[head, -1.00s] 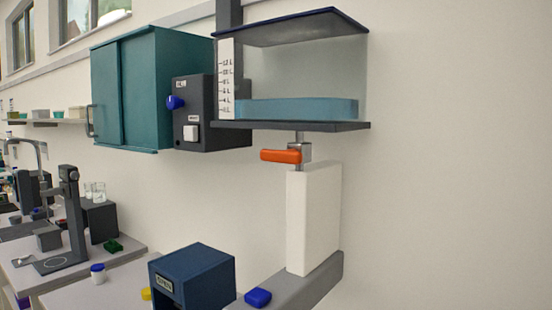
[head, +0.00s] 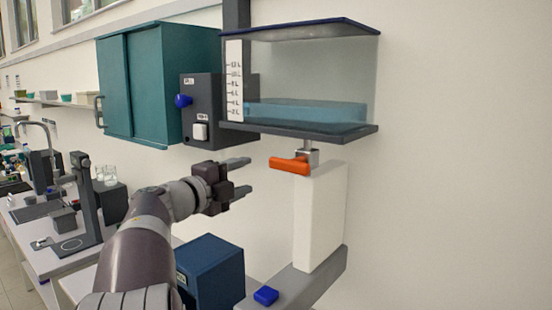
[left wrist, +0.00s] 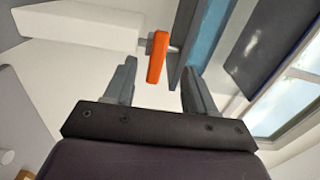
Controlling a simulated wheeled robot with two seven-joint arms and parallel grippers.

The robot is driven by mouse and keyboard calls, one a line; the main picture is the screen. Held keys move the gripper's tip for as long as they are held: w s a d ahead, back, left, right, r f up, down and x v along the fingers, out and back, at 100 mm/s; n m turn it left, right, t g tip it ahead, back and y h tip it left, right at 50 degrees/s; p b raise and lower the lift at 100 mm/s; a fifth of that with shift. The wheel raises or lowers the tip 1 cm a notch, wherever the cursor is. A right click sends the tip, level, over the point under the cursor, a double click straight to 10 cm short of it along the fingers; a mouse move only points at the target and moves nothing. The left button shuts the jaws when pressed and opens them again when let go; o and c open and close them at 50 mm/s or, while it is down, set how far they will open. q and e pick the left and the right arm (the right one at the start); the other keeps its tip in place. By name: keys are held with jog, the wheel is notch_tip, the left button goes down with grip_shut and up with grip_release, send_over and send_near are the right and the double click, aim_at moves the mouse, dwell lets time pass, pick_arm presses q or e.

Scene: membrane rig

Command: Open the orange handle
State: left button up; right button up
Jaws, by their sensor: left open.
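The orange handle (head: 289,165) sits on a metal valve under the clear water tank (head: 310,85), above a white block (head: 320,220). It lies about horizontal and points left. My left gripper (head: 243,177) is open and empty, a little to the left of the handle and apart from it. In the left wrist view, the handle (left wrist: 157,57) shows ahead of the gap between the two fingers (left wrist: 158,85), nearer the left finger. My right gripper is not in view.
A dark box with a blue knob (head: 183,100) and a teal cabinet (head: 160,85) hang left of the tank. A blue box (head: 212,265) stands below my left arm. A grey ledge with a blue piece (head: 266,296) is under the white block. The wall at right is bare.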

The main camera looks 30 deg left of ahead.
aim_at(273, 164)
pick_arm(q)
jog(key=w+p, duration=0.2)
jog(key=w, duration=0.2)
jog(key=w+p, duration=0.1)
jog(key=w, duration=0.2)
jog(key=w+d+p, duration=0.1)
jog(key=w+p, duration=0.1)
jog(key=w, duration=0.2)
jog(key=shift+w+r+p, duration=0.2)
jog(key=shift+w+p, duration=0.15)
jog(key=shift+w+d+f, duration=0.1)
jog(key=shift+w+d, duration=0.05)
jog(key=shift+w, duration=0.2)
jog(key=c, duration=1)
